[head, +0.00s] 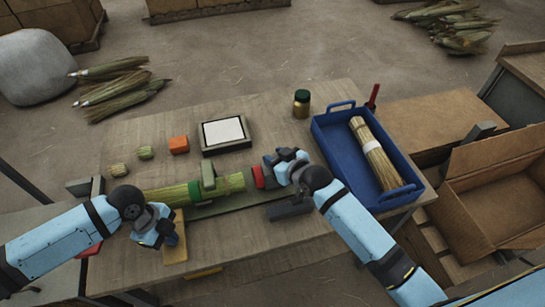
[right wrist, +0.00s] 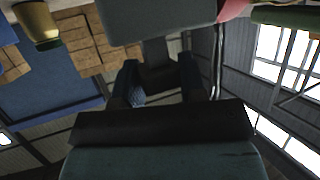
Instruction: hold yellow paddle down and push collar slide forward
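A straw bundle (head: 165,194) with a green band lies along a green rail fixture (head: 228,203) on the table. A red part (head: 258,177), possibly the collar slide, sits at the bundle's right end. My right gripper (head: 276,172) is right beside it; contact is unclear. In the right wrist view its fingers (right wrist: 158,85) stand apart, with a grey post (right wrist: 154,52) between or behind them. My left gripper (head: 172,237) is over a tan-yellow board (head: 176,253) at the table's front; its fingertips are unclear. A yellow strip (head: 205,272) shows below the front edge. I cannot tell which yellow piece is the paddle.
A blue tray (head: 341,172) with a bound straw bundle (head: 374,153) stands to the right. A jar (head: 301,103), a white-topped pad (head: 224,131) and an orange block (head: 179,144) are at the back. An open cardboard box (head: 490,195) is far right.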

